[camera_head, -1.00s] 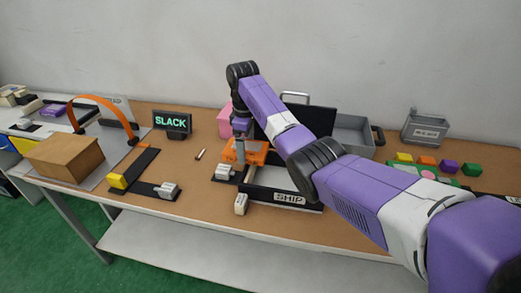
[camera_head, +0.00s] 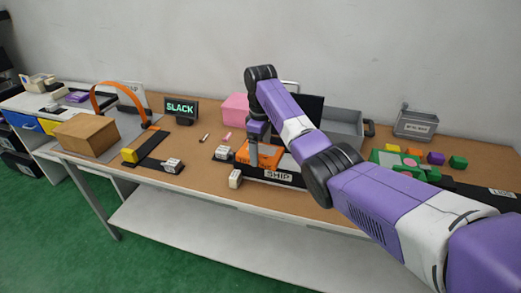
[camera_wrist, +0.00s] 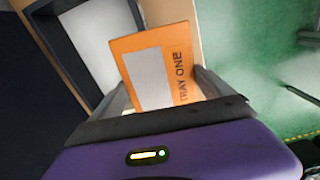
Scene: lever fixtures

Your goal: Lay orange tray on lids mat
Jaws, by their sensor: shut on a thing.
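The orange tray (camera_head: 268,154) is a flat orange piece. In the wrist view it shows a pale panel and the words "TRAY ONE" (camera_wrist: 155,62). My gripper (camera_head: 253,160) is shut on the tray; its fingers show at the tray's sides in the wrist view (camera_wrist: 162,95). In the head view the tray overlaps the black-walled box labelled "SHIP" (camera_head: 290,180); I cannot tell its height above it. A dark mat (camera_head: 470,190) lies at the far right of the table, with a small pale label that seems to read "LIDS" (camera_head: 502,192).
A grey bin (camera_head: 345,130) and a pink box (camera_head: 235,108) stand behind the arm. Several coloured blocks stand around a green board (camera_head: 385,159), between the SHIP box and the dark mat.

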